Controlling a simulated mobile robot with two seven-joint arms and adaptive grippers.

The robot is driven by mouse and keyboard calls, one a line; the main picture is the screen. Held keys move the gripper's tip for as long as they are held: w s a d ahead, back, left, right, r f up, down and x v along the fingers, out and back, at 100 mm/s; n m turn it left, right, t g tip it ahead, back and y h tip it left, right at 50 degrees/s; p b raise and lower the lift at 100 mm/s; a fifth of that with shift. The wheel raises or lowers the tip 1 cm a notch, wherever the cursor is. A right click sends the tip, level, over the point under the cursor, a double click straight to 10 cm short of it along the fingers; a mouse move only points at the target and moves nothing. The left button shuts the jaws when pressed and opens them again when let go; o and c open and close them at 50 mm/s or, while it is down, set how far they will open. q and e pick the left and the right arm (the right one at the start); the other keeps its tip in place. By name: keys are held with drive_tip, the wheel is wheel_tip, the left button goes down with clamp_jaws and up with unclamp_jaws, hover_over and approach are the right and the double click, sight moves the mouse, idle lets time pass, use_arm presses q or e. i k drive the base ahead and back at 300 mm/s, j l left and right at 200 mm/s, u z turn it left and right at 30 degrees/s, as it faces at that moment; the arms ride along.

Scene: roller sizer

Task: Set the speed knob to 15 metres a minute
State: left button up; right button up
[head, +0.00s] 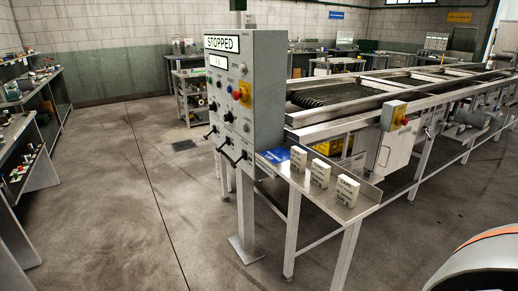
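A grey control cabinet (264,95) stands on a post left of the roller machine (350,100). Its narrow, left-turned front carries a sign reading STOPPED (222,43) and a smaller display (218,61) whose characters are too small to read surely. Below them are several small dark knobs and buttons, a red-on-yellow stop button (243,92), and dark levers (232,157) low down. Which knob sets the speed, and where it points, I cannot tell at this size. Neither of my grippers is in view.
A metal shelf (352,203) beside the cabinet holds a blue card (275,155) and several white labelled blocks (320,173). Another red-on-yellow button (399,117) sits on the machine's side. Cluttered shelves (17,100) line the left wall. The floor before the cabinet (150,200) is clear.

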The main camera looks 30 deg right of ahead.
sight(228, 118)
drive_tip(key=z, duration=0.6)
drive_tip(key=i+j+z, duration=0.25)
drive_tip(key=z, duration=0.25)
drive_tip(key=i+j+z, duration=0.45)
